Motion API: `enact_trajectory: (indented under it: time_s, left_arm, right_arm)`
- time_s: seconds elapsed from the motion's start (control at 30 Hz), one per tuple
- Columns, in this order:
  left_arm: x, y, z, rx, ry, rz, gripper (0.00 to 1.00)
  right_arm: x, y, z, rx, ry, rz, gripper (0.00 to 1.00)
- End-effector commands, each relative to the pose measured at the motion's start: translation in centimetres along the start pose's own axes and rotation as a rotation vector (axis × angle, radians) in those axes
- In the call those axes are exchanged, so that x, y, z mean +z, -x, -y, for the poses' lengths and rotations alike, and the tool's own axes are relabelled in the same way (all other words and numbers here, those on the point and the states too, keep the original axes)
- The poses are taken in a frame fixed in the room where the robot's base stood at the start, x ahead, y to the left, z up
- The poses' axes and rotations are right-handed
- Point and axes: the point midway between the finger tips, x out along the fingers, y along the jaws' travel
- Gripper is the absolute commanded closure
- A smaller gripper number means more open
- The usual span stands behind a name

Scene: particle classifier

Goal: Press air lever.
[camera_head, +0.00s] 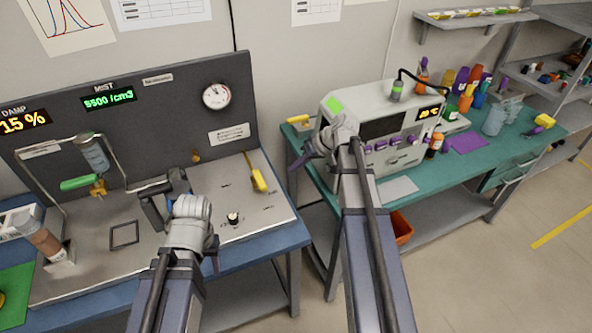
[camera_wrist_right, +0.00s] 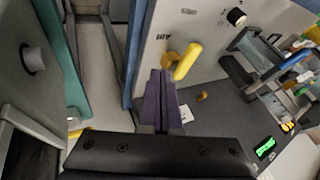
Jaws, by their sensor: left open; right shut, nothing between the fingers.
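The yellow air lever (camera_head: 255,174) stands tilted on the right part of the grey panel top (camera_head: 268,212). In the right wrist view the yellow lever (camera_wrist_right: 187,61) rises from an orange base beside the printed word AIR. My right gripper (camera_head: 304,153) is shut and empty, to the right of the lever and apart from it in the head view. In the right wrist view its purple fingers (camera_wrist_right: 161,98) point toward the lever base; I cannot tell the exact gap. My left gripper (camera_head: 164,190) is open and empty above the panel, left of the lever.
A round gauge (camera_head: 216,96) and lit displays are on the upright board. A green-handled part (camera_head: 80,183) stands at left. A green table (camera_head: 470,160) with a white instrument (camera_head: 335,110) stands at right, past a gap.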

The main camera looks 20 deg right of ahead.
Motion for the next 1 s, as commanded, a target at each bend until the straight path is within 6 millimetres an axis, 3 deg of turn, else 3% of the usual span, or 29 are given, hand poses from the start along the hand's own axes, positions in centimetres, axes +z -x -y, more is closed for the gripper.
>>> enact_trajectory:
  time_s: [0.03, 0.37, 0.43, 0.6, 1.0]
  left_arm:
    - [-0.1, -1.6, -0.1, 0.000, 0.000, 0.000, 0.50]
    - [-0.3, -5.9, -0.6, 0.000, 0.000, 0.000, 0.50]
    - [-0.3, -5.1, -0.5, 0.000, 0.000, 0.000, 0.50]
    - [-0.3, -5.1, -0.5, 0.000, 0.000, 0.000, 0.50]
    - [-0.3, -5.1, -0.5, 0.000, 0.000, 0.000, 0.50]
  right_arm:
    - [0.3, -1.7, -0.3, -0.001, 0.002, 0.001, 1.00]
    - [0.2, -7.1, -0.3, 0.000, 0.001, 0.000, 1.00]
    - [0.1, -7.0, 1.2, -0.001, 0.002, 0.001, 1.00]
    - [0.0, -7.9, 2.8, 0.000, 0.001, 0.000, 1.00]
    - [0.0, -8.3, 3.5, 0.000, -0.001, 0.000, 1.00]
